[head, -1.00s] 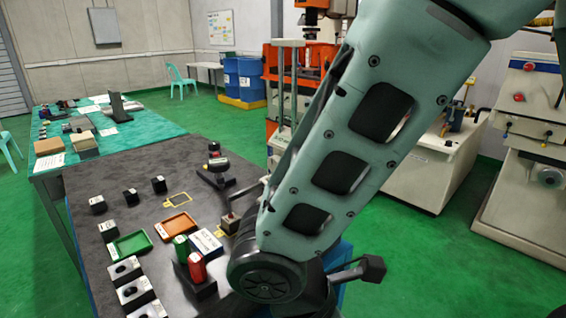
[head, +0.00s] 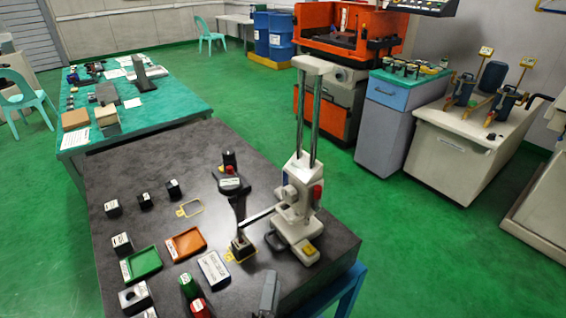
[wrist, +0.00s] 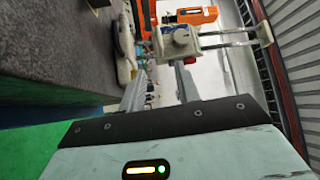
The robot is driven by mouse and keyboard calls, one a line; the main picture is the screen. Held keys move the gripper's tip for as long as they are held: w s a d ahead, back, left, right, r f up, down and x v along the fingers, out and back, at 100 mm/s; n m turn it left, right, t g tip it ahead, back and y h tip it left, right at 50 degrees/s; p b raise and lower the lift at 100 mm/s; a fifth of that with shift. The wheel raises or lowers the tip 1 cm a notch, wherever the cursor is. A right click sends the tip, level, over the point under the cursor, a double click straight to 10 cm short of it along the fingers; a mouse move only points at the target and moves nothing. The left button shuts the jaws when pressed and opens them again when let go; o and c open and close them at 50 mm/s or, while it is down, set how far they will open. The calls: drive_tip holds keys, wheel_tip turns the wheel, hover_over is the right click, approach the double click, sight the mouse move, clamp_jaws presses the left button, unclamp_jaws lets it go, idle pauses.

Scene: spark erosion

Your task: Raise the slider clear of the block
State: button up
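The slider (head: 298,188) is the cream carriage low on the two upright columns of a stand at the right of the dark table. A red part shows on its right side. Its thin bar reaches left, with its end at or just above a small block (head: 240,247); I cannot tell whether they touch. In the wrist view the slider (wrist: 178,42) lies beyond my gripper (wrist: 160,72), with the columns running right. The two grey fingers are apart with nothing between them.
The stand's base (head: 293,240) is near the dark table's (head: 330,225) right edge. An orange tray (head: 186,243), a green tray (head: 141,263) and a black upright device (head: 230,182) are to its left. Green floor is clear on the right.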

sight(285, 215)
drive_tip(key=b+x, duration=0.1)
drive_tip(key=x, duration=1.6)
drive_tip(key=shift+w+d, duration=0.1)
drive_tip(key=shift+d, duration=0.05)
clamp_jaws()
